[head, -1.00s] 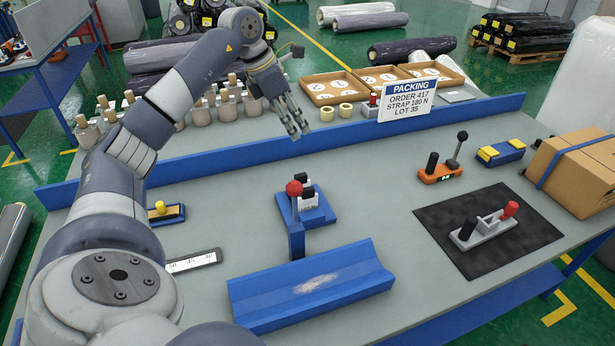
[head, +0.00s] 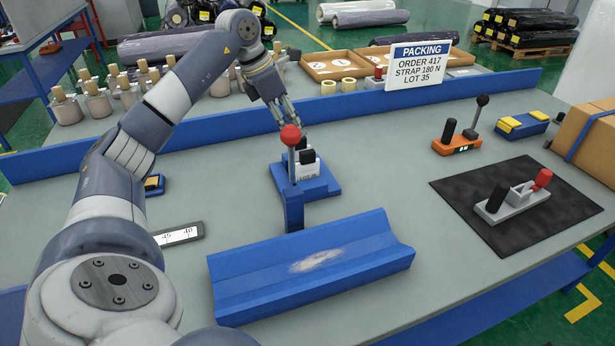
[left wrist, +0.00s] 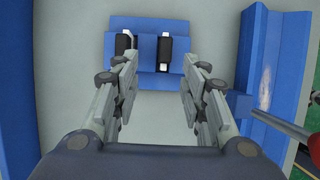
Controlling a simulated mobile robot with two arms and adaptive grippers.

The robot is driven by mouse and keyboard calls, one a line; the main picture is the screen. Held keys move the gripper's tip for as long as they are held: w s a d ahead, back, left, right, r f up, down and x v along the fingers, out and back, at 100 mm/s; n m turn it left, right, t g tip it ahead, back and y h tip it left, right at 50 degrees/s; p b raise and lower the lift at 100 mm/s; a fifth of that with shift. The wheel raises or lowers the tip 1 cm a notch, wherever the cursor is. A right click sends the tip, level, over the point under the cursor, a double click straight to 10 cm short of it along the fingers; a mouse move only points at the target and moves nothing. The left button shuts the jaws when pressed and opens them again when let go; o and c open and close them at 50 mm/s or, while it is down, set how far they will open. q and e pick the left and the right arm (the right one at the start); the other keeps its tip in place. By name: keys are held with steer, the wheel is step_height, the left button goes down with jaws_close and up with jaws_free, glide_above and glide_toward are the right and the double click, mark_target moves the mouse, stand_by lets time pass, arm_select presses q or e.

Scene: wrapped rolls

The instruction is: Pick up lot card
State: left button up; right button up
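A blue holder (head: 322,188) on the bench carries two small white cards with black tops. The nearer white card (head: 308,170) has print too small to read, and a red-knobbed lever partly hides the holder. In the left wrist view the blue holder (left wrist: 148,75) shows two slots, with a left black-and-white card (left wrist: 123,46) and a right one (left wrist: 165,50). I cannot tell which is the lot card. My left gripper (head: 294,122) is open and empty above the holder; its parted fingers (left wrist: 160,75) point at it. My right gripper is not in view.
The red-knobbed lever (head: 290,136) stands by the blue trough (head: 310,265), close beside the holder. A PACKING sign (head: 420,65) reads LOT 35. A grey tool lies on a black mat (head: 545,220) at right. The bench between holder and mat is clear.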

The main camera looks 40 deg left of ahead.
mark_target(305, 152)
arm_select(q)
steer(key=x, duration=0.6)
steer(key=p+x, duration=0.1)
steer(key=x, duration=0.2)
steer(key=shift+d+f, duration=0.35)
steer(key=shift+d, duration=0.15)
steer(key=shift+w+f, duration=0.2)
steer(key=shift+f, duration=0.35)
jaws_close()
